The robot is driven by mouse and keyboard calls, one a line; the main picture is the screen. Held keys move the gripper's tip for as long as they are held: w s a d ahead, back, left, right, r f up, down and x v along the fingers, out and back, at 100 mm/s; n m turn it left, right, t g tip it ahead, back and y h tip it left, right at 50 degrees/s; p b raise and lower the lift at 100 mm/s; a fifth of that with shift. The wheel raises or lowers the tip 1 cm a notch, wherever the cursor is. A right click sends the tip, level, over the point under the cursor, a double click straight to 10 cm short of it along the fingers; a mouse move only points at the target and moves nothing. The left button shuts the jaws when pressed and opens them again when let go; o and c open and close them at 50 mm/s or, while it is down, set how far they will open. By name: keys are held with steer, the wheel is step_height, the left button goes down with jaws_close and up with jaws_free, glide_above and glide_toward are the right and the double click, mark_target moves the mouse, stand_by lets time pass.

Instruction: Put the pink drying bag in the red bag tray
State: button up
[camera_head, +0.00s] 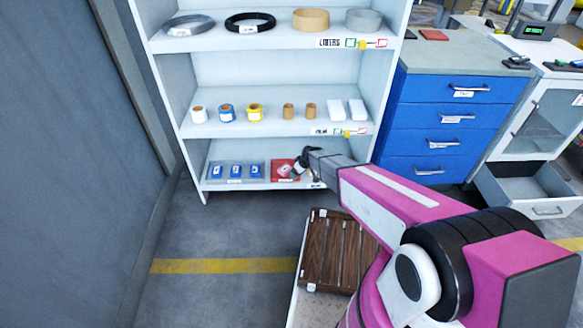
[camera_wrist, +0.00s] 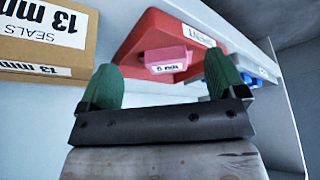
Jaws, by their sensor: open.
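The pink drying bag (camera_wrist: 168,57) is a small pink block with a white label in the wrist view. It lies against the red bag tray (camera_wrist: 134,42), within the tray's outline, and seems to rest in it. In the head view the pink bag (camera_head: 286,170) shows over the red tray (camera_head: 276,177) on the lowest shelf. My gripper (camera_wrist: 164,85) is open, its two green fingertips spread apart with nothing between them. The bag shows just beyond the fingertips. In the head view my gripper (camera_head: 298,163) is at the tray's right side and hides part of it.
A cardboard seals box (camera_wrist: 45,40) stands close beside my gripper. A grey tray with several blue packets (camera_head: 235,171) sits left of the red tray. The shelf above (camera_head: 280,122) holds rolls and white boxes.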

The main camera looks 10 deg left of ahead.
steer(key=s+d+r+m+h, duration=0.1)
steer(key=s+d+r+m, duration=0.3)
steer(key=d+r, duration=0.6)
steer(key=s+d+r+m+g+h, duration=0.1)
steer(key=s+d+r+m, duration=0.2)
steer(key=s+d+r, duration=0.6)
steer(key=s+d+r+m+g+h, duration=0.1)
steer(key=s+d+r+m, duration=0.3)
steer(key=d+r, duration=0.9)
steer(key=s+d, duration=0.2)
steer(key=d, duration=0.1)
steer(key=shift+s+d+m+h, duration=0.25)
steer(key=shift+d+m+h, duration=0.05)
steer(key=shift+h, duration=0.1)
